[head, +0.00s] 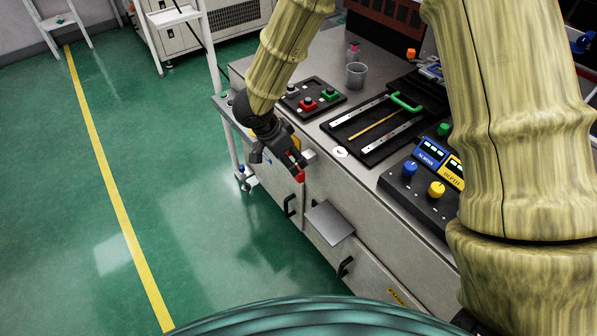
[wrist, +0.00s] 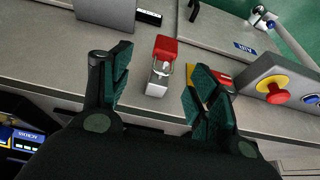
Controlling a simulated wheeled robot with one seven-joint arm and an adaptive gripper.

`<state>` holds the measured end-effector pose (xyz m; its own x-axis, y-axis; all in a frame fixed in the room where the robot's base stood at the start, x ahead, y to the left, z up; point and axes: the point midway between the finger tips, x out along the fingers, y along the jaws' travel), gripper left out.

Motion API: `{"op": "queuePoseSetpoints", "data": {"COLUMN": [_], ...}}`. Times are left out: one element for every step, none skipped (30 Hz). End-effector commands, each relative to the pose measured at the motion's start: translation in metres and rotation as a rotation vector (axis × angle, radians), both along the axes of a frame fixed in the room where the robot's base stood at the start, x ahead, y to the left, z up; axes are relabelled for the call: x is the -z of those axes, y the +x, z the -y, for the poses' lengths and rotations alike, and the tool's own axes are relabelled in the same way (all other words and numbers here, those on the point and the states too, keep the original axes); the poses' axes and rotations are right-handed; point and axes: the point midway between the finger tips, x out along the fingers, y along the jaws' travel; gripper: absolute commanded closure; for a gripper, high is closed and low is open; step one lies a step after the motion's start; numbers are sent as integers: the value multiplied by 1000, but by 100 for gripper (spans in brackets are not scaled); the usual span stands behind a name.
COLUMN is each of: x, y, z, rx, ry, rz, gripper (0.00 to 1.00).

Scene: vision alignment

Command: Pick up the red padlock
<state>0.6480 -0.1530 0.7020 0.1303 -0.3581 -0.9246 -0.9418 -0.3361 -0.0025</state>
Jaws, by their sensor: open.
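The red padlock (wrist: 166,47) hangs by its metal shackle from a pale hasp block (wrist: 157,84) on the front of the grey workbench. In the head view a small red part of the padlock (head: 300,176) shows just below my gripper's fingers. My gripper (wrist: 160,72) is open, with one dark green finger on each side of the hasp and shackle in the wrist view. The padlock's red body lies between and slightly beyond the fingertips, with visible gaps on both sides. In the head view my dark gripper (head: 294,160) is at the cabinet front and hides part of the padlock.
A grey plate (head: 329,222) sticks out from the cabinet front, right of the padlock. A red emergency button (wrist: 277,93) on a grey box is at the right of the wrist view. Black trays and a clear cup (head: 356,75) stand on the bench top. The green floor at left is open.

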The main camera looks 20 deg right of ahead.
Motion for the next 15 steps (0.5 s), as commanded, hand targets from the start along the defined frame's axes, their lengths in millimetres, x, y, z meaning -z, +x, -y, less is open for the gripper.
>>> {"op": "queuePoseSetpoints", "data": {"x": [7,10,15,19,23,29,33,36,40,43,44,46,48,50,53], "y": [1,1,2,3,4,5,5,6,7,7,8,8,8,9,10], "z": [0,0,1,2,4,6,7,8,10,11,12,14,14,15,17], "rx": [-5,-6,-8,-8,-9,-9,-9,-9,-8,-8,-8,-8,-8,-8,-8], "ry": [-2,-3,-3,-3,-3,-3,-3,-3,-2,-2,-2,-2,-2,-2,-2], "rz": [-1,-1,-1,-1,-2,-2,-2,-2,0,0,0,0,0,0,0], "gripper": [39,39,39,39,39,39,39,39,39,39,39,39,39,39,39]}}
